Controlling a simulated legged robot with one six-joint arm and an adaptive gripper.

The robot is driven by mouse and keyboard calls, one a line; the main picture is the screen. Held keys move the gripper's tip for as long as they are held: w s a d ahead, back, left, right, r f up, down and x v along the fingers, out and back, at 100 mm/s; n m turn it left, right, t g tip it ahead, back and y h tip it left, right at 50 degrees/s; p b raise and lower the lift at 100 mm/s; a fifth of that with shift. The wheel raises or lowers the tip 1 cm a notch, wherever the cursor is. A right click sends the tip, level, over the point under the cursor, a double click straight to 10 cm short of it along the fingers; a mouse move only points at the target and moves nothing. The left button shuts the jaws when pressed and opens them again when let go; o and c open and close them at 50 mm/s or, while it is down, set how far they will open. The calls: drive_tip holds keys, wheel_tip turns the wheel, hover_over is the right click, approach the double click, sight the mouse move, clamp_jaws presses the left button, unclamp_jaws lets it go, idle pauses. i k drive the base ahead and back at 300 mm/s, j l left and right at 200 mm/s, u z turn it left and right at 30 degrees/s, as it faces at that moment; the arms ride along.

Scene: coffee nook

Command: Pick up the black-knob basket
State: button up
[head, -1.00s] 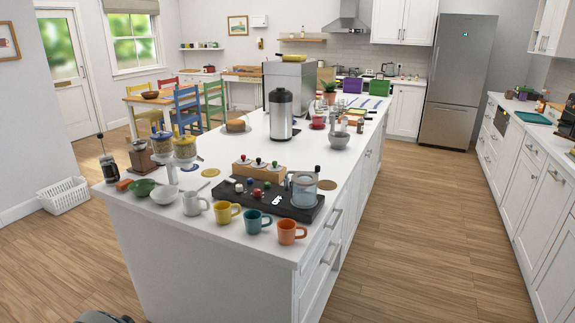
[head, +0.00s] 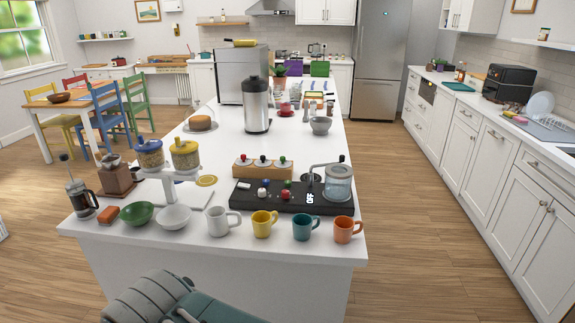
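A wooden stand (head: 272,173) sits on the near part of the white island, behind the black machine base. It holds three small pale round pieces with knobs that look red, black and green. The one with the dark knob, likely the black-knob basket (head: 263,162), is in the middle; its details are too small to make out. Parts of my arm show at the bottom edge, well in front of the stand and below the counter top. My gripper's fingers are not in view.
The black base (head: 270,197) with coloured balls and a glass jar (head: 338,183) stands before the stand. A row of mugs (head: 263,224) and bowls (head: 174,217) lines the near edge. A steel dispenser (head: 256,106) stands behind. Floor (head: 430,240) is free on the right.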

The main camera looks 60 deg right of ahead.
sight(262, 163)
drive_tip(key=i+z, duration=0.15)
drive_tip(key=z, duration=0.25)
drive_tip(key=i+z, duration=0.1)
drive_tip(key=z, duration=0.3)
drive_tip(key=i+j+z, duration=0.15)
drive_tip(key=z, duration=0.25)
drive_tip(key=i+j+z, duration=0.1)
drive_tip(key=z, duration=0.3)
drive_tip(key=i+z, duration=0.35)
drive_tip(key=i+j+z, duration=0.1)
drive_tip(key=z, duration=0.25)
